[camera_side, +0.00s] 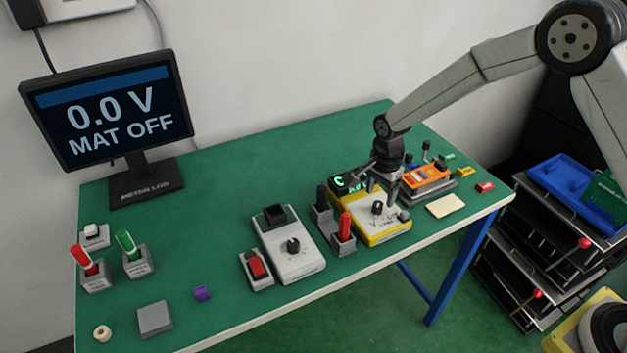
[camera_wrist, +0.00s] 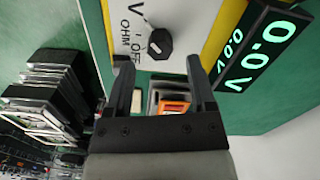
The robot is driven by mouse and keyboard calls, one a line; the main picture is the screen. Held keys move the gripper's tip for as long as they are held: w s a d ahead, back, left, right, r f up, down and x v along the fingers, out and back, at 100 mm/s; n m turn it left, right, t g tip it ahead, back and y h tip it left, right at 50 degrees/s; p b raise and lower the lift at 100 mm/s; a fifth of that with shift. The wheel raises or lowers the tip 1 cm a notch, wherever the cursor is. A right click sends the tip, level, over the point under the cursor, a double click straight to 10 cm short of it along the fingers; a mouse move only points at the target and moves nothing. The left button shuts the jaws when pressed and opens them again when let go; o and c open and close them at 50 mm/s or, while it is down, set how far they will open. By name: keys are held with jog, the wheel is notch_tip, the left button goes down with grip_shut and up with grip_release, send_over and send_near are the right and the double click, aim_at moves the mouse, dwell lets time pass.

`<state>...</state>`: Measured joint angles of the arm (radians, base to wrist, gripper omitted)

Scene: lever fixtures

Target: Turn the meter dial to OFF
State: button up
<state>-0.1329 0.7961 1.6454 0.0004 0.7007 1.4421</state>
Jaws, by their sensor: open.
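The meter (camera_side: 385,231) is a yellow-edged box with a white face near the table's front right; its face also shows in the wrist view (camera_wrist: 191,22). Its black dial (camera_side: 377,208) stands upright on the face, marked V, OFF and OHM around it in the wrist view (camera_wrist: 158,43). I cannot tell for sure which mark it points to. The meter's display (camera_wrist: 262,48) glows green with 0.0 V. My gripper (camera_side: 382,191) is open and empty, pointing down above the meter. In the wrist view the dial lies just beyond the gap between my fingertips (camera_wrist: 160,62), apart from them.
A monitor (camera_side: 110,108) at the left reads 0.0 V and MAT OFF. Left of the meter stand a red-handled lever (camera_side: 345,227) and a white box with a black knob (camera_side: 293,246). The table's middle back is clear.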

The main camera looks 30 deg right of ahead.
aim_at(378, 203)
jog(key=shift+f, duration=1.6)
grip_shut()
